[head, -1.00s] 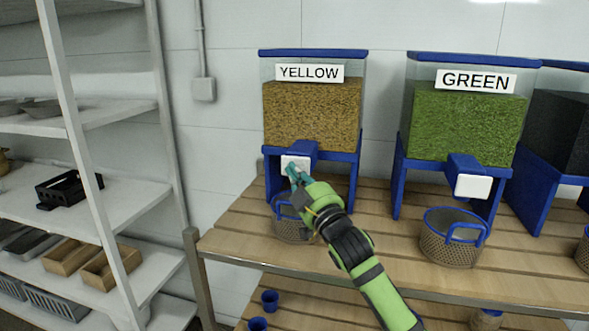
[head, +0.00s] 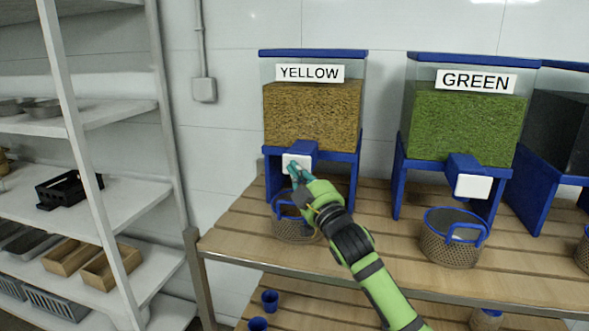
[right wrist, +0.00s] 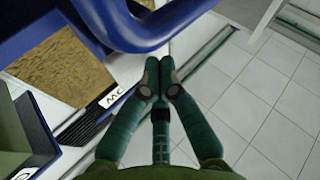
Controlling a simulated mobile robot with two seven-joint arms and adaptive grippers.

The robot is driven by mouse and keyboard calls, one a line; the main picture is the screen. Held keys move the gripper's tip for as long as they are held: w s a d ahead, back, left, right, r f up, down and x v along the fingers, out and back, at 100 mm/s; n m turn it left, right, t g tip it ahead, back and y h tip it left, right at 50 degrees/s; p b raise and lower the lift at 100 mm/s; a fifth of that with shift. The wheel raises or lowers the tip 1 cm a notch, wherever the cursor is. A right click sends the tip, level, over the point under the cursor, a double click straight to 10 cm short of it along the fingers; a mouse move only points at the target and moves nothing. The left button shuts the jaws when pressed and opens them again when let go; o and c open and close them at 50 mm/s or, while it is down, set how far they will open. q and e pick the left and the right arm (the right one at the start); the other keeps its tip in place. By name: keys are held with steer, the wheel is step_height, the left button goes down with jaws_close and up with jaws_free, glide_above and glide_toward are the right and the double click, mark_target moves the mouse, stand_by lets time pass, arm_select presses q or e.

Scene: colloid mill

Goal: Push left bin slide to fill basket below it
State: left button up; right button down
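The left bin, labelled YELLOW (head: 312,115), holds tan-yellow grain behind a clear front. Its slide has a white square face (head: 292,160) on a blue chute. A mesh basket (head: 292,228) with a blue rim stands below it, partly hidden by my right gripper. My right gripper (head: 292,170) is at the white face's lower edge; I cannot tell whether it touches. In the right wrist view its two fingertips (right wrist: 159,70) are together with nothing between them. The yellow grain (right wrist: 65,65) and a blue curved part also show there. My left gripper is not in view.
The GREEN bin (head: 465,120) stands to the right with its own white-faced slide (head: 474,186) and basket (head: 450,245). A dark-filled bin (head: 562,130) is at the right edge. The slatted wooden table (head: 375,235) has bare room between baskets. White shelves (head: 85,200) stand at left.

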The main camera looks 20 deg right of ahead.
steer(key=shift+s+a+p, duration=0.2)
steer(key=shift+s+a, duration=0.15)
steer(key=shift+s, duration=0.2)
steer(key=shift+s+a+p, duration=0.15)
steer(key=shift+s+a, duration=0.2)
steer(key=shift+s, duration=0.2)
steer(key=s+a, duration=0.2)
steer(key=s+p, duration=0.1)
steer(key=s, duration=0.1)
steer(key=shift+s+a, duration=0.1)
steer(key=shift+a, duration=0.3)
stand_by(1.7)
